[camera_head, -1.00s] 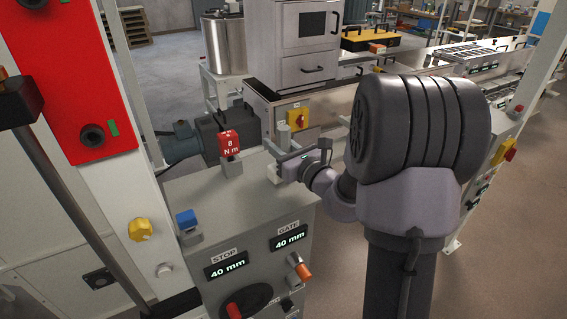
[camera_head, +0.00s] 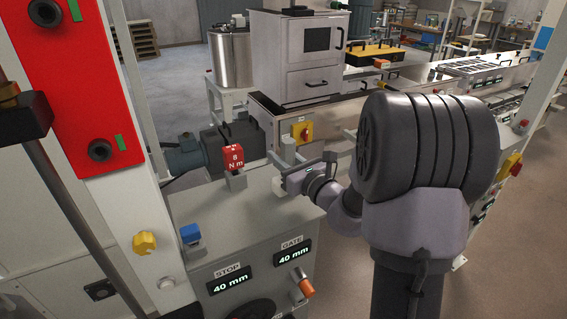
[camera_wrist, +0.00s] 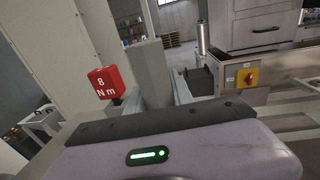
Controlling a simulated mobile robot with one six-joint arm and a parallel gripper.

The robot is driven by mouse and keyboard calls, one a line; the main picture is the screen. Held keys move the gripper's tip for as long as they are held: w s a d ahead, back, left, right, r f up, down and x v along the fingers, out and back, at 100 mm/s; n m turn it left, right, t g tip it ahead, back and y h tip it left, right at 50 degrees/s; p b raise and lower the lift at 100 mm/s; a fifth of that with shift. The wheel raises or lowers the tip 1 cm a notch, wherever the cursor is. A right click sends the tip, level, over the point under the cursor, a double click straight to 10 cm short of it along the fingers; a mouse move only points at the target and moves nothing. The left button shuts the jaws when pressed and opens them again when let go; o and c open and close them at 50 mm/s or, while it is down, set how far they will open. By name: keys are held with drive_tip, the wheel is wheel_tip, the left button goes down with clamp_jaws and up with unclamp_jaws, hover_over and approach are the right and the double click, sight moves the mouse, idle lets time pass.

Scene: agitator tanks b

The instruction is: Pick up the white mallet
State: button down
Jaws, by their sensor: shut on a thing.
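My gripper (camera_head: 281,172) is over the far right corner of the grey cabinet top, to the right of the red block. It is shut on a pale, upright piece, which I take to be the white mallet. A small white part (camera_head: 278,187) of it shows beside the jaws, low over the cabinet top. In the wrist view a grey-looking block (camera_wrist: 150,72) stands between the two fingers. The rest of the mallet is hidden by the gripper, and I cannot tell whether it touches the cabinet.
The grey cabinet (camera_head: 235,205) carries a red "8 N m" block (camera_head: 234,158) and a blue-topped block (camera_head: 190,233). Behind stand a machine box (camera_head: 310,55) on a conveyor frame and a steel tank (camera_head: 231,58). A red panel (camera_head: 85,90) rises on the left.

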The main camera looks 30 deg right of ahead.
drive_tip(key=r, duration=0.2)
drive_tip(key=r+p, duration=0.1)
drive_tip(key=shift+s+r, duration=0.2)
drive_tip(key=shift+s, duration=0.1)
drive_tip(key=b, duration=0.8)
approach(282, 146)
drive_tip(key=s+a, duration=0.2)
drive_tip(key=a, duration=0.1)
drive_tip(key=shift+s+a+f, duration=0.1)
drive_tip(key=shift+s+f, duration=0.05)
drive_tip(key=shift+s, duration=0.45)
drive_tip(key=c, duration=1.7)
unclamp_jaws()
clamp_jaws()
